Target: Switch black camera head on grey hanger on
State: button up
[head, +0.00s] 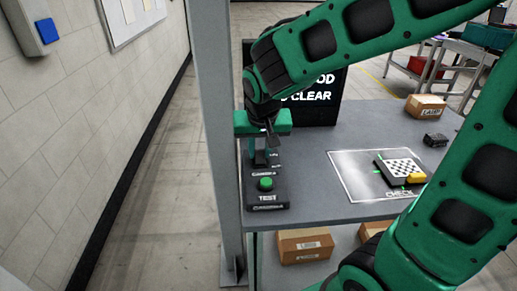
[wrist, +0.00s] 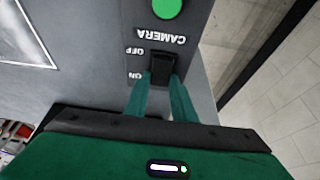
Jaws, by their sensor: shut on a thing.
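My gripper (head: 261,157) points down at the box. It also shows in the wrist view (wrist: 160,82), its two green fingers shut on the black switch from both sides. The exact position of the switch is hard to tell. I cannot make out the black camera head or its hanger in either view.
A grey post (head: 214,130) rises at the table's left edge. A black screen (head: 325,100) stands behind my gripper, its text partly hidden. A carton (head: 425,107) and small black block (head: 435,140) sit farther right.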

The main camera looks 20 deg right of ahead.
dwell(0.3)
jog(key=o, duration=1.1)
jog(key=shift+c, duration=0.2)
jog(key=v, duration=1)
jog(key=shift+s+r, duration=0.2)
jog(key=shift+r, duration=0.05)
